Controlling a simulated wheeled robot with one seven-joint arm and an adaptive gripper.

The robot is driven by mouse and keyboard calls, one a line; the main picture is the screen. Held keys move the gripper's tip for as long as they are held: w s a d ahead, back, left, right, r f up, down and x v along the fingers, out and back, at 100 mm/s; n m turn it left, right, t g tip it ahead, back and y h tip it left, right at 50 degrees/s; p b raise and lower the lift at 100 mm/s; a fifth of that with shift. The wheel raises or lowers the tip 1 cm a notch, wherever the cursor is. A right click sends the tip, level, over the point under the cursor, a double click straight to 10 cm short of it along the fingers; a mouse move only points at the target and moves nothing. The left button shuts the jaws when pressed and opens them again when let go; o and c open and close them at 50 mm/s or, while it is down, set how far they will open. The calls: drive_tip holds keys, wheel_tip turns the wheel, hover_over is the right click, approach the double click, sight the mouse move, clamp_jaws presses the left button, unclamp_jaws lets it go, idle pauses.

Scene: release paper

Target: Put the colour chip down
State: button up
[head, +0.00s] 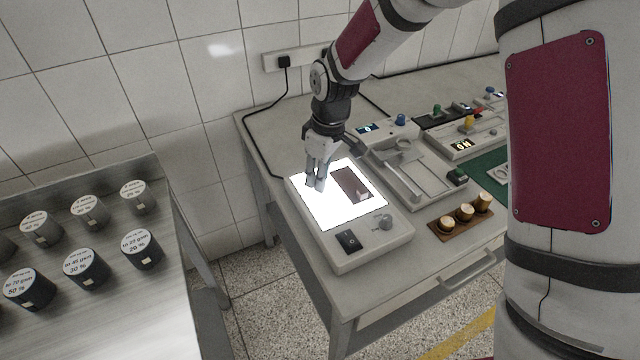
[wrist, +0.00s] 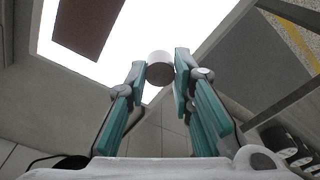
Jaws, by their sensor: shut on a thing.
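The colour chip, a small pale round piece (wrist: 160,68), sits between the two fingertips in the wrist view. My gripper (head: 316,185) is shut on it, and in the head view the fingers point down over the left part of the lit white panel (head: 337,213). The chip is too small or hidden to make out in the head view. I cannot tell whether it touches the panel. The wrist view shows the gripper (wrist: 160,72) with the bright panel beyond.
A dark brown rectangle (head: 346,181) lies on the panel, right of my gripper. The light box has a black switch (head: 348,241) and a grey knob (head: 382,222). A grey tray device (head: 437,185) and a wooden holder (head: 444,228) stand right. Labelled dark pots (head: 86,266) stand on the left table.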

drive_tip(key=shift+f, duration=1.5)
drive_tip(key=shift+f, duration=0.2)
drive_tip(key=o, duration=0.8)
wheel_tip(320, 180, up, 12)
drive_tip(key=s+d, duration=0.1)
drive_tip(key=shift+d+r, duration=0.15)
drive_tip(key=shift+r, duration=0.05)
